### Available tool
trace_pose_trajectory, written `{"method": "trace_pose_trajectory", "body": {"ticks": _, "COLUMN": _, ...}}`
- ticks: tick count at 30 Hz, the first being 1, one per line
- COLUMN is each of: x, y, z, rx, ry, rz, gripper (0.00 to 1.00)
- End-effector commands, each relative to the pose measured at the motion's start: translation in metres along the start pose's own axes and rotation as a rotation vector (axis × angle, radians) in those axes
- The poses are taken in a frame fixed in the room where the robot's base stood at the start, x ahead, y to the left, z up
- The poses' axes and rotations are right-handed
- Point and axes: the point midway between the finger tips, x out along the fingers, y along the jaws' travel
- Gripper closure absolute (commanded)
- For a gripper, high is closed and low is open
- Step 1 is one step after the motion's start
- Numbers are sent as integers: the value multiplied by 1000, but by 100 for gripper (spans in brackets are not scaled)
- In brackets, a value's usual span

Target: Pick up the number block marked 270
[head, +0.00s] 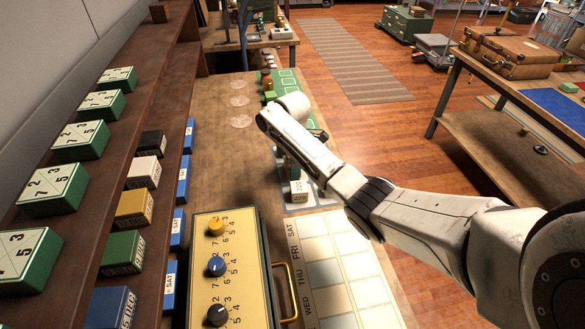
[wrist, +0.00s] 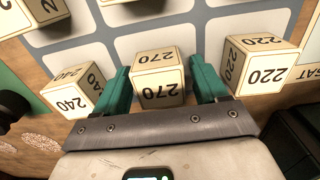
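The number block marked 270 (wrist: 158,82) is a cream cube with dark digits, on a pale panel of the grid mat in the wrist view. My gripper (wrist: 160,78) has its two green fingers on either side of this block. The fingers look open, with narrow gaps beside the block; firm contact does not show. In the head view my arm and gripper hang over the table, and the 270 block cannot be made out there.
The block marked 240 (wrist: 74,92) stands left of my fingers and the block marked 220 (wrist: 262,66) stands close on the right. Another block (wrist: 44,10) is at the upper left. A yellow dial box (head: 222,240) stands on the table near me, beside wooden shelves (head: 150,100).

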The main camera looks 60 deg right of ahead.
Motion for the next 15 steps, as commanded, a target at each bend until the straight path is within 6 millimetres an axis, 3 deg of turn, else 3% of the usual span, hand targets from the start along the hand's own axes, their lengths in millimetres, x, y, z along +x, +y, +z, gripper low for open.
{"method": "trace_pose_trajectory", "body": {"ticks": 15, "x": -1, "y": 0, "z": 0, "rx": 0, "ry": 0, "rz": 0, "gripper": 76}}
